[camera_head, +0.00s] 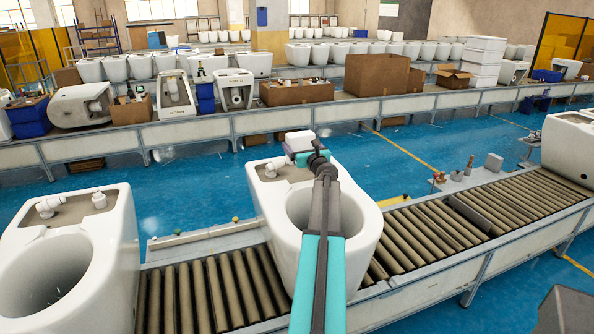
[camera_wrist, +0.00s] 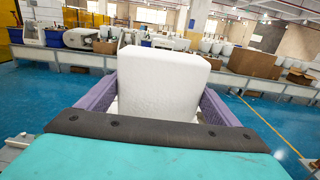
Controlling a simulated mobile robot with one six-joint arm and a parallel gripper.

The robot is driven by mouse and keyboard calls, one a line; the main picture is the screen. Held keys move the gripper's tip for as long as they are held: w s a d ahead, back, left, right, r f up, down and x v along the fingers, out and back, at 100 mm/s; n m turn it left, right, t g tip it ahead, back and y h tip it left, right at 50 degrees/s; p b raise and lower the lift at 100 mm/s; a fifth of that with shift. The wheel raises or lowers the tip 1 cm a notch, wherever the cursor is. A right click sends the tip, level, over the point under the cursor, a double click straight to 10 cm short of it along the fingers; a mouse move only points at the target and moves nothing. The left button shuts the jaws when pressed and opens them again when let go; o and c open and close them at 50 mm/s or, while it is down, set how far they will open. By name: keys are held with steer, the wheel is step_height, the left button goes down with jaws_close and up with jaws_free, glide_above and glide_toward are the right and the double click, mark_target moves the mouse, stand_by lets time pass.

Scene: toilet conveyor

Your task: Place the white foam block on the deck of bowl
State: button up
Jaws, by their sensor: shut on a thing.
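The white foam block (camera_wrist: 160,84) fills the middle of the wrist view, held upright between the two purple fingers of my gripper (camera_wrist: 165,105). In the head view the white foam block (camera_head: 299,141) shows at the far end of my arm. There my gripper (camera_head: 303,155) is over or just beyond the back edge of the middle toilet bowl (camera_head: 349,206). The bowl's deck (camera_head: 280,178) is at its far left, with white fittings on it. My arm hides part of the bowl and deck. I cannot tell the block's height above the deck.
The bowl stands on a roller conveyor (camera_head: 440,232). A second bowl (camera_head: 112,250) stands at the left and another (camera_head: 570,150) at the far right. Small fittings stand along the conveyor's far edge. Beyond a blue floor, a long bench (camera_head: 250,121) holds several toilets and cardboard boxes.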

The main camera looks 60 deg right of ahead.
steer(key=shift+f, duration=2.65)
steer(key=shift+f, duration=1.85)
steer(key=shift+f, duration=0.15)
steer(key=o, duration=0.9)
steer(key=shift+r, duration=0.2)
steer(key=shift+b+v, duration=0.6)
steer(key=shift+v, duration=2.45)
steer(key=shift+b+v, duration=0.4)
steer(key=shift+v, duration=2.6)
